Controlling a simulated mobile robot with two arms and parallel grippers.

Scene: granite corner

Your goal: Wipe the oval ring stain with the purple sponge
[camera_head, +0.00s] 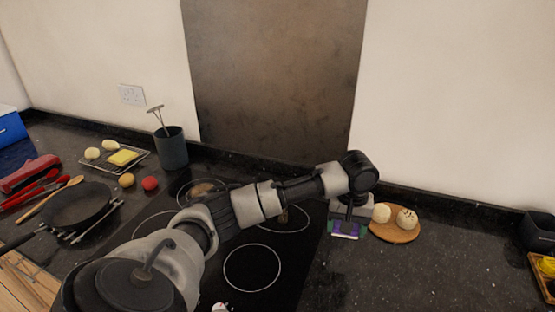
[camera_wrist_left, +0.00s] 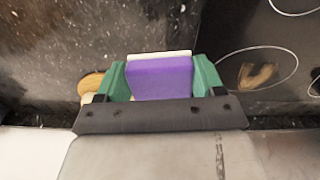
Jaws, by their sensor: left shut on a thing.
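My left gripper (camera_head: 346,229) is shut on the purple sponge (camera_head: 344,236), low over the dark counter just right of the hob. In the left wrist view the sponge (camera_wrist_left: 160,80) sits between the green fingers of my left gripper (camera_wrist_left: 160,82), with a pale strip along its far edge. I cannot tell whether it touches the counter. A brown curved mark (camera_wrist_left: 258,77) lies within a burner ring on the hob, apart from the sponge. It may be the oval ring stain, but its full outline is unclear. My right gripper is out of view.
A round wooden board (camera_head: 397,233) with pale round items (camera_head: 406,219) stands close right of my left gripper. The black hob (camera_head: 290,250) lies left, partly under my arm. A pan (camera_head: 78,205) and utensil cup (camera_head: 171,148) stand further left. The front right counter is clear.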

